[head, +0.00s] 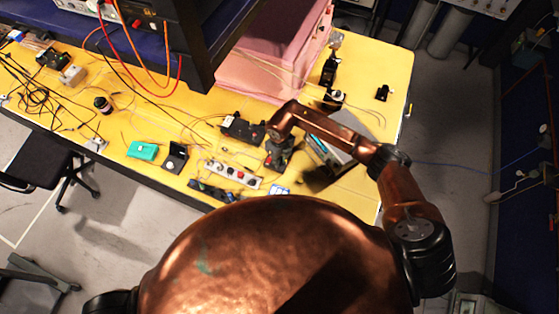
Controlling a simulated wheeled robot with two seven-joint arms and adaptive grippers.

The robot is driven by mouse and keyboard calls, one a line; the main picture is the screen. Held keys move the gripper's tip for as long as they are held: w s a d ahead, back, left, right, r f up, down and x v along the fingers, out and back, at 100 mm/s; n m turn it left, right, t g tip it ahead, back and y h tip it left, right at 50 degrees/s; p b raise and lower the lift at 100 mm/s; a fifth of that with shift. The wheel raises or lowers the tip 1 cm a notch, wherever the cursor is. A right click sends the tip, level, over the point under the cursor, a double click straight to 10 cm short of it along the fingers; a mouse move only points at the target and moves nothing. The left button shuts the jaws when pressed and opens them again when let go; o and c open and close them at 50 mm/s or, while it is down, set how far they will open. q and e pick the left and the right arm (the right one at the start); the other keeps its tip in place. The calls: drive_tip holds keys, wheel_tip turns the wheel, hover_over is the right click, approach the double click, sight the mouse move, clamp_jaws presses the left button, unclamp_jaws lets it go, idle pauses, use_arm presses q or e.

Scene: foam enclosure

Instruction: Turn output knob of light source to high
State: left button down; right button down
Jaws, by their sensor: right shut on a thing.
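My right arm comes in from the right and bends down over the yellow table. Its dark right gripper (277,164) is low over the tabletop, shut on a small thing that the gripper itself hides. The output knob cannot be made out in this view. A small black box (241,129) with cables lies just left of the gripper. A grey box (345,157) with a blue part stands to its right, partly covered by my forearm. I cannot tell for sure which of these is the light source. My left gripper is not in view.
A power strip (233,174) and a teal box (143,150) lie on the yellow table (388,128) left of the gripper. A large pink foam block (270,60) stands behind. Loose cables cover the left end. A dark shelf frame (165,45) overhangs the table.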

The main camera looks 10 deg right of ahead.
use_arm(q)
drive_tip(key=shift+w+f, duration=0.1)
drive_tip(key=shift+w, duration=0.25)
use_arm(e)
drive_tip(key=shift+m, duration=0.3)
drive_tip(key=m+b, duration=0.1)
drive_tip(key=m, duration=0.1)
drive_tip(key=shift+f+m, duration=0.1)
drive_tip(key=shift+m, duration=0.3)
drive_tip(key=m+b, duration=0.1)
drive_tip(key=m, duration=0.2)
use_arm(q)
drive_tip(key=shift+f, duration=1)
use_arm(e)
drive_tip(key=shift+m, duration=1.7)
drive_tip(key=shift+d, duration=0.1)
drive_tip(key=c, duration=1.8)
unclamp_jaws()
drive_tip(key=shift+c, duration=0.2)
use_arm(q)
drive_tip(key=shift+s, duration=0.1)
